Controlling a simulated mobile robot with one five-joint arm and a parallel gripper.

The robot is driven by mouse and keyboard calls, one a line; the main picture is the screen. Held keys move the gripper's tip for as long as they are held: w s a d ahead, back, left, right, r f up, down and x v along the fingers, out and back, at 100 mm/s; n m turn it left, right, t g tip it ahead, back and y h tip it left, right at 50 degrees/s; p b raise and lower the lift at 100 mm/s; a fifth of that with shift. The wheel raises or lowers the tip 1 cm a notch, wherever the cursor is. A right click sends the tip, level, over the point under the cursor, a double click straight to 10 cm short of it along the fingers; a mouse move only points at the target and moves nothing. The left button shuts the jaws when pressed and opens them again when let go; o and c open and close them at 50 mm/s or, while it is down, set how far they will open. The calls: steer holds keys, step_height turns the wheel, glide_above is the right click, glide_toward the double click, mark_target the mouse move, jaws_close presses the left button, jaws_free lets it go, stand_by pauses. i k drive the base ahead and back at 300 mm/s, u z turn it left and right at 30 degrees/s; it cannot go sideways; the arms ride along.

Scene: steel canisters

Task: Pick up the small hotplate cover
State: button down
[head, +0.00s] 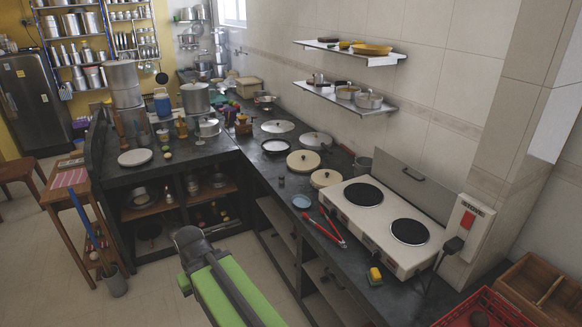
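Two cream round lids with small dark knobs lie on the dark counter left of the hotplate (385,250), and look like hotplate covers. One cover (298,167) is farther back. The other cover (320,184) is nearer the hotplate and looks slightly smaller; size is hard to judge at this angle. The white hotplate has two black round plates, both bare. My green and dark grey arm rises from the bottom edge in front of the counter, well apart from both covers. No gripper fingers show.
Red-handled tongs (335,232), a small blue dish (301,201) and a yellow sponge (375,274) lie on the counter's front side.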

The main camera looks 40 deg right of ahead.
mark_target(322, 178)
steer(key=z, duration=0.7)
steer(key=k, duration=0.55)
steer(key=z, duration=0.7)
steer(key=i, duration=0.5)
steer(key=u, duration=0.1)
